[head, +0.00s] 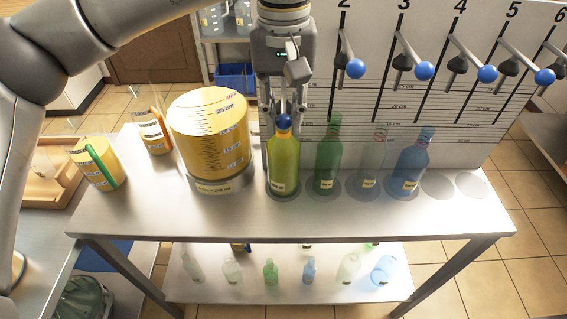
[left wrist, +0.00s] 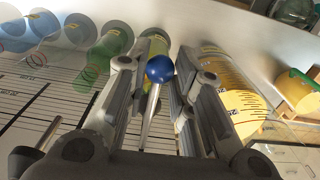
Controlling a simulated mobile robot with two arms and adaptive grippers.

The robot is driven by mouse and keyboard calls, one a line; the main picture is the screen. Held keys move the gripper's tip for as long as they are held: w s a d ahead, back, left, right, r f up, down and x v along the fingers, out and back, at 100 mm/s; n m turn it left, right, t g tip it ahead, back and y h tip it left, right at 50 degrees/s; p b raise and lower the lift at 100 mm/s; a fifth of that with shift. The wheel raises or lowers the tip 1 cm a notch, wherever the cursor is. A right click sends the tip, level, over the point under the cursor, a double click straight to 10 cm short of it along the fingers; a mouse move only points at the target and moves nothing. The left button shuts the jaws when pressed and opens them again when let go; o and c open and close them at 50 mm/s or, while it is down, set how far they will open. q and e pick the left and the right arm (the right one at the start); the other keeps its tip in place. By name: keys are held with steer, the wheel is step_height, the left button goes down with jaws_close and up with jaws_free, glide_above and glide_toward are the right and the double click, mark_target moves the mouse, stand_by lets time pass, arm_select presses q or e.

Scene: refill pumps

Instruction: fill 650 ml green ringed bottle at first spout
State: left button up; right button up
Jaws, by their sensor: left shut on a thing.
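A yellow-green bottle (head: 284,168) stands upright at the first place on the table, below my left gripper. It looks filled with yellow liquid up to about the shoulder; its neck is partly hidden by the blue knob and my fingers. My left gripper (head: 284,117) is shut on the first pump's lever (left wrist: 150,115), whose blue knob (head: 284,121) shows just beyond the fingertips. The knob also shows between the fingers in the left wrist view (left wrist: 160,69). The first spout is hidden behind my gripper. My right gripper is not in view.
A large yellow graduated tank (head: 209,135) stands left of the bottle. A green bottle (head: 327,160), a clear bottle (head: 371,160) and a blue bottle (head: 410,165) stand to the right, under further blue-knobbed levers on a white panel (head: 378,110).

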arm_select(q)
step_height(320, 180, up, 10)
steer(key=p, duration=0.7)
steer(key=shift+f+p, duration=0.2)
steer(key=shift+p, duration=0.15)
steer(key=o, duration=0.9)
steer(key=shift+f, duration=0.15)
step_height(320, 180, up, 19)
steer(key=p, duration=0.8)
steer(key=shift+w, duration=0.1)
